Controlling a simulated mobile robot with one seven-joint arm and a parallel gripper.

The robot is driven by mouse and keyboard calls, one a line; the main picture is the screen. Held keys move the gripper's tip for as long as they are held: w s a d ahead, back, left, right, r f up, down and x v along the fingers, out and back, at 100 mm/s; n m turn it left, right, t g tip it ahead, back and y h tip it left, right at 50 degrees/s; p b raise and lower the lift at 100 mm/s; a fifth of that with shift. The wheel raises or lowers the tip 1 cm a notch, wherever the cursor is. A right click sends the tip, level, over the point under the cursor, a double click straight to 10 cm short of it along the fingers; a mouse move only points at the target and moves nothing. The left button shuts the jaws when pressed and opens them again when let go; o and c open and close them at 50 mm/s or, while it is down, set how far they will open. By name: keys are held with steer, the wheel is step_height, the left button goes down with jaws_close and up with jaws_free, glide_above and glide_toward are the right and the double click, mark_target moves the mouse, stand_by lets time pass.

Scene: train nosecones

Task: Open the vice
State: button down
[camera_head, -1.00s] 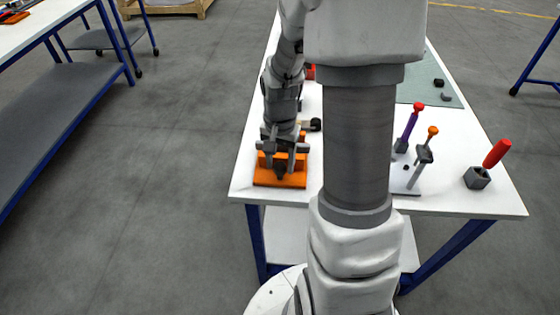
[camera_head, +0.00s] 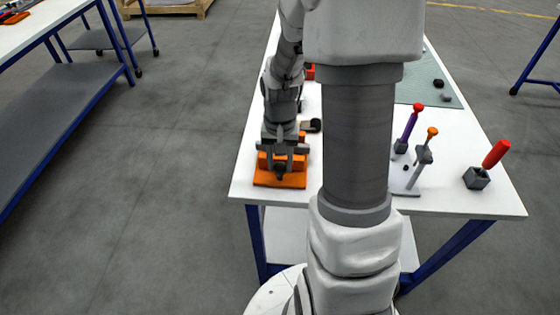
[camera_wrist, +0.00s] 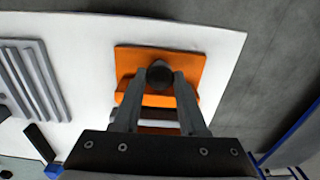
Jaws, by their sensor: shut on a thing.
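The orange vice (camera_head: 278,181) stands near the front left corner of the white table. It also shows in the wrist view (camera_wrist: 182,64), with a round dark knob (camera_wrist: 160,74) at its front. My gripper (camera_head: 281,172) is at the vice, pointing down onto it. In the wrist view the two fingers (camera_wrist: 160,84) lie on either side of the knob and are shut on it. The fingers and the arm hide part of the vice's jaws.
The white table (camera_head: 460,195) has free room around the vice. Right of my arm stand a purple tool with a red top (camera_head: 411,125), an orange-topped tool (camera_head: 427,150) and a red-handled tool in a grey block (camera_head: 477,178). A ridged grey piece (camera_wrist: 35,80) lies left in the wrist view.

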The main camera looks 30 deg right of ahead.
mark_target(279, 166)
steer(key=n, duration=0.4)
steer(key=shift+r+n+p, duration=0.1)
steer(key=shift+n+p, duration=0.2)
steer(key=n, duration=0.4)
steer(key=shift+p, duration=0.4)
steer(key=shift+w, duration=0.1)
steer(key=shift+w, duration=0.15)
stand_by(0.6)
steer(key=shift+c, duration=2.2)
jaws_free()
steer(key=shift+a, duration=0.1)
steer(key=shift+r, duration=0.3)
step_height(279, 166, up, 17)
steer(key=p, duration=0.2)
steer(key=shift+f, duration=0.15)
